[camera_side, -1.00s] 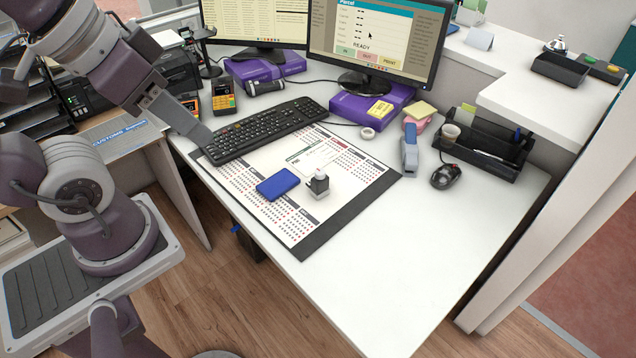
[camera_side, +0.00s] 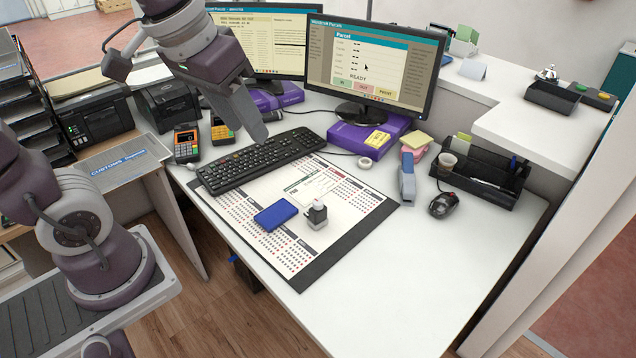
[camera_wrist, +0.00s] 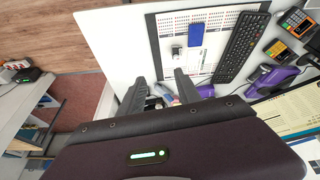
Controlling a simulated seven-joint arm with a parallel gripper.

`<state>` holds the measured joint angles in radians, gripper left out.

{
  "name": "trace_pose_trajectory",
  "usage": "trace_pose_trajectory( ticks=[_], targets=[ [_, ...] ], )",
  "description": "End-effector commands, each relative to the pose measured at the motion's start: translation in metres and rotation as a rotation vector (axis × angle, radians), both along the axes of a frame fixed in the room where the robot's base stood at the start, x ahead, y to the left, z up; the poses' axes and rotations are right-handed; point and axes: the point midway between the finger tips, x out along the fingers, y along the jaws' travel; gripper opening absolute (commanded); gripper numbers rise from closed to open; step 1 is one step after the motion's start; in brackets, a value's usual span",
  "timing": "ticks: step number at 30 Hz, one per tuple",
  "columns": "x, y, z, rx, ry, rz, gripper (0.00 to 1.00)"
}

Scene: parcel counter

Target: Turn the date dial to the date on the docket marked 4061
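A small dark stamp with a pale top (camera_side: 316,214) stands upright on the printed desk mat (camera_side: 300,278); it also shows in the wrist view (camera_wrist: 176,52). Its date dial is too small to read. A blue pad (camera_side: 276,215) lies left of it. A paper slip with a green heading (camera_side: 318,184) lies on the mat behind them. Its number and date cannot be read, so I cannot tell whether it is the docket marked 4061. My gripper (camera_side: 262,138) is high over the keyboard, apart from the stamp. In the wrist view its two fingers (camera_wrist: 160,80) stand apart with nothing held.
A black keyboard (camera_side: 260,160) lies behind the mat. Two monitors stand at the back, the right one (camera_side: 372,62) showing READY. A blue stapler (camera_side: 407,178), a mouse (camera_side: 444,204) and a black organiser (camera_side: 480,176) are at the right. The front right desk is clear.

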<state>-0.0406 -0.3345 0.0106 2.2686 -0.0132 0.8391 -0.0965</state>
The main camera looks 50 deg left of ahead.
Motion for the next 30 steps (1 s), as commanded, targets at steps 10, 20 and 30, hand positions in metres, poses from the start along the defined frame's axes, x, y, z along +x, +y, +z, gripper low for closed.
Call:
trace_pose_trajectory(
  ticks=[10,20,30],
  targets=[
    [0.185,0.054,-0.167,-0.078,0.279,0.337,0.4],
    [0.211,0.074,-0.267,-0.089,0.361,0.45,0.4],
    [0.209,0.074,-0.307,-0.089,0.364,0.448,0.4]
  ],
)
